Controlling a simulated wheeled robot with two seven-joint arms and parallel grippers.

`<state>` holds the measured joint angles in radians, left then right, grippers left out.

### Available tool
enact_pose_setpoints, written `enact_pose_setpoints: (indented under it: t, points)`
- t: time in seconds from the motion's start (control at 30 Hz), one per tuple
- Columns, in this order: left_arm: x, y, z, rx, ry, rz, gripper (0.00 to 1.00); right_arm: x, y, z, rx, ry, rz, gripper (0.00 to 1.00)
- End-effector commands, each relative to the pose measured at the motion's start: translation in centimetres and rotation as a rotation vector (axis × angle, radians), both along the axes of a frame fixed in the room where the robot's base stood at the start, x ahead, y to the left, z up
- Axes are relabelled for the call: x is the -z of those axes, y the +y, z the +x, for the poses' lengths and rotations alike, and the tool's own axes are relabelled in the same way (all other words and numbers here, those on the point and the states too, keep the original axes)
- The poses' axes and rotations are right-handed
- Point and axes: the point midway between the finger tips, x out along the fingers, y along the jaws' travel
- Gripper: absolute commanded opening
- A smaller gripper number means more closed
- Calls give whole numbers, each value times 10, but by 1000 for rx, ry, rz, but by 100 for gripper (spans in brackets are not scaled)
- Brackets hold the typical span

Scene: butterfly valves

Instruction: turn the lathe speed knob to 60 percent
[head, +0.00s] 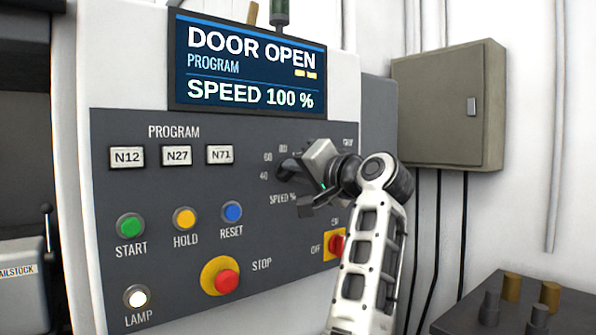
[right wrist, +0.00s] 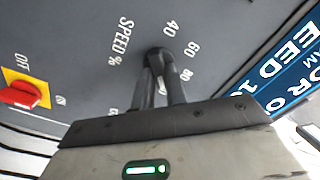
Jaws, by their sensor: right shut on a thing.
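The speed knob (right wrist: 154,57) is a small dark knob on the grey control panel, with a printed scale around it and the label SPEED %. In the head view it is mostly hidden by my right gripper (head: 297,170). The right wrist view shows the dark fingers of my right gripper (right wrist: 163,78) closed around the knob. The marks 40, 60 and 80 (right wrist: 194,48) can be read beside it. The display (head: 248,68) above reads DOOR OPEN, PROGRAM and SPEED 100 %. My left gripper is not in view.
A red and yellow OFF/ON switch (head: 336,244) sits just below the knob, close to my right arm. A red STOP button (head: 227,282) and several coloured buttons are to the left. A grey-green wall box (head: 445,105) stands right; a dark tray (head: 560,312) is at lower right.

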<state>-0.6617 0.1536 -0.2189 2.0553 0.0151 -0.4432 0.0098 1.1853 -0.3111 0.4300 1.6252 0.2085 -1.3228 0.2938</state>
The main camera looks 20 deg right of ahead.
Motion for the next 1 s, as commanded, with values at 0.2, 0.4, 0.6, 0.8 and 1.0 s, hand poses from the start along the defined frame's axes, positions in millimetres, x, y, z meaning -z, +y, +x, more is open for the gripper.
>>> enact_pose_setpoints:
  t: [0.2,0.4,0.6,0.8,1.0]
  points:
    - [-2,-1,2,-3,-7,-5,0,0,0,0,1,-16,-48,0]
    - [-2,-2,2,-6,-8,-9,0,0,0,0,3,-57,-160,0]
    - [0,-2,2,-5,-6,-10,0,-1,0,0,4,-116,-329,0]
    - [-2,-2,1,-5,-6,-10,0,-1,1,-1,3,-181,-509,0]
    - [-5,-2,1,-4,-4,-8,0,-3,2,-1,2,-246,-687,0]
